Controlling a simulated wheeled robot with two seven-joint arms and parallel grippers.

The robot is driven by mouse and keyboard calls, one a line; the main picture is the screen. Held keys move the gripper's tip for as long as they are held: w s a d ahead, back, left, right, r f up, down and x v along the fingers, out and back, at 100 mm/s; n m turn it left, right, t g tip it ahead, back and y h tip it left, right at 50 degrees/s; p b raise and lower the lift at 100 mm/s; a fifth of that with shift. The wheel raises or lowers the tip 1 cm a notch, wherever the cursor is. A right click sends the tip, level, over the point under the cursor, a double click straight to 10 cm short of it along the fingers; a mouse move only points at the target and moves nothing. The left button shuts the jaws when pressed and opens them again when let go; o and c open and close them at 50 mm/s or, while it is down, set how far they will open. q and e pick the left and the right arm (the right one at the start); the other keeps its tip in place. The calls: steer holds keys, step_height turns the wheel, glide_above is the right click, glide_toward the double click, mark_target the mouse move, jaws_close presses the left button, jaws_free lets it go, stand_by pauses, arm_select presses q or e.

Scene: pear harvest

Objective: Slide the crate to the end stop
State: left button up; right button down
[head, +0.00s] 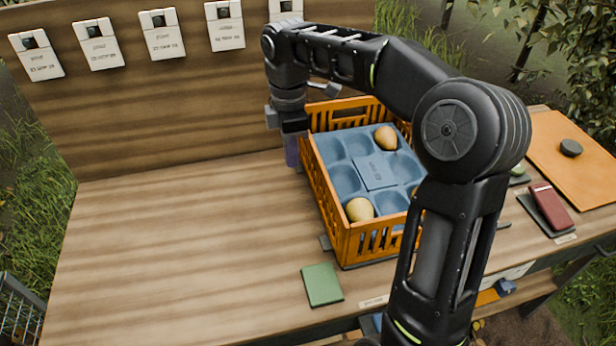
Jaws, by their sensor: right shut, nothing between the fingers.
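The orange crate (355,246) stands upright on the wooden bench, right of the middle. A blue moulded tray (343,178) lies inside it, with a pear (386,138) in a back cup and another pear (360,209) at the front left. My right arm reaches over the crate from the right and hides part of its right side. My right gripper (291,155) points down beside the crate's left wall near the back, shut and empty. I cannot tell whether it touches the wall. My left gripper is out of view. I cannot make out the end stop for certain.
A green pad (322,285) lies near the front edge. A red block (550,207) and an orange board (580,160) lie at the right. The bench left of the crate is clear.

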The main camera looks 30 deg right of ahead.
mark_target(371, 174)
step_height(371, 174, down, 9)
steer(key=shift+f, duration=0.2)
steer(key=d, duration=0.2)
steer(key=s+d+p, duration=0.1)
steer(key=shift+f, duration=0.25)
steer(key=shift+s+d, duration=0.2)
steer(key=shift+d, duration=0.2)
steer(key=s+d+p, duration=0.1)
steer(key=d, duration=0.3)
steer(key=s+d+p, duration=0.1)
steer(key=s+d, duration=0.1)
steer(key=d, duration=0.3)
steer(key=s+d+p, duration=0.1)
steer(key=s+d, duration=0.1)
steer(key=d, duration=0.3)
steer(key=shift+d, duration=0.2)
steer(key=a, duration=0.1)
steer(key=w+a, duration=0.1)
steer(key=a, duration=0.2)
steer(key=shift+w, duration=0.25)
step_height(371, 174, up, 10)
steer(key=shift+b, duration=0.4)
